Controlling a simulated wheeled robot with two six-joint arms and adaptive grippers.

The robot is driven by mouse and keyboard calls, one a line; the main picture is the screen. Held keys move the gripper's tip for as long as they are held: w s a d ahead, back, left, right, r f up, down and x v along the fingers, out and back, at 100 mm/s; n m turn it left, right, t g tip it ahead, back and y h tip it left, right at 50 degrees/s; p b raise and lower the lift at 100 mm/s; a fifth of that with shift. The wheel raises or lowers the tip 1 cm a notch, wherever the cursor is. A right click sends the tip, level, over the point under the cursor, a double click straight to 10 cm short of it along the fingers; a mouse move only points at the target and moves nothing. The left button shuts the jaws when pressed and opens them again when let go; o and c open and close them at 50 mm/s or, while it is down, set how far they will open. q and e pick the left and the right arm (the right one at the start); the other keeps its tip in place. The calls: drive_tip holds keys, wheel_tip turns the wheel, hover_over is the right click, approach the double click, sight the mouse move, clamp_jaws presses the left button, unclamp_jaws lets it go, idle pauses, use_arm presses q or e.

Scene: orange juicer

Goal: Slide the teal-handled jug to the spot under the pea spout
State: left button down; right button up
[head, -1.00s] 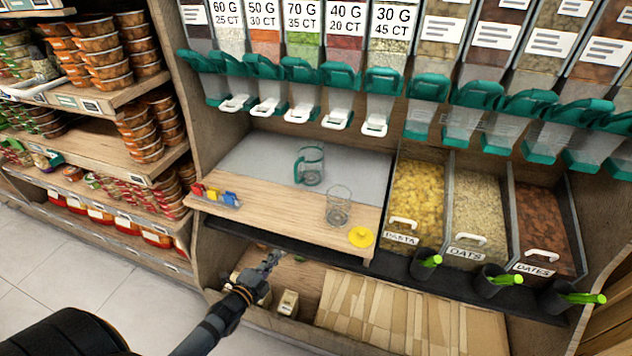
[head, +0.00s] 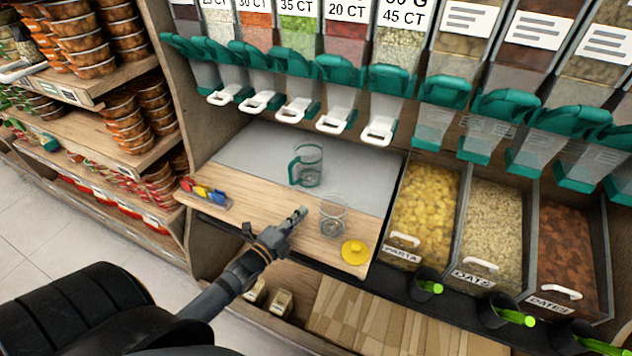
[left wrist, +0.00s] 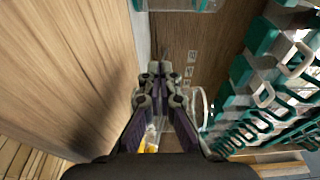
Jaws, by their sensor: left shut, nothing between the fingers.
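The clear jug (head: 310,163) with its teal handle (head: 293,171) stands upright on the grey back part of the counter, handle to the left. The pea dispenser (head: 293,33), with green contents, hangs above, and its white lever (head: 294,110) is up and a little left of the jug. My left gripper (head: 300,214) is shut and empty over the wooden front strip, nearer than the jug and just left of a glass jar (head: 333,216). In the left wrist view the shut fingers (left wrist: 160,70) point ahead; a teal piece at the top edge is probably the jug's handle. My right gripper is out of view.
A yellow lid (head: 355,252) lies front right of the jar. Coloured clips (head: 205,195) lie at the counter's left front. Pasta (head: 425,205), oats and dates bins stand right. The grey surface (head: 245,150) left of the jug is clear.

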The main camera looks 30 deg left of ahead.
sight(311, 178)
use_arm(q)
drive_tip(key=w, duration=0.1)
drive_tip(key=w+b, duration=0.1)
drive_tip(key=w, duration=0.1)
drive_tip(key=shift+d+b, duration=0.25)
drive_tip(key=shift+b, duration=0.1)
drive_tip(key=w+p, duration=0.1)
drive_tip(key=w, duration=0.1)
drive_tip(key=w+p, duration=0.1)
drive_tip(key=w, duration=0.1)
drive_tip(key=w+d, duration=0.1)
drive_tip(key=w, duration=0.2)
drive_tip(key=shift+r+p, duration=0.3)
drive_tip(key=shift+p, duration=0.1)
drive_tip(key=shift+w+a+f+b, duration=0.15)
drive_tip(key=shift+w+a, duration=0.1)
drive_tip(key=shift+a, duration=0.4)
drive_tip(key=shift+w+a+f+b, duration=0.15)
drive_tip(key=shift+w+a, duration=0.05)
drive_tip(key=shift+a, duration=0.4)
drive_tip(key=shift+w+a, duration=0.2)
drive_tip(key=shift+a, duration=0.35)
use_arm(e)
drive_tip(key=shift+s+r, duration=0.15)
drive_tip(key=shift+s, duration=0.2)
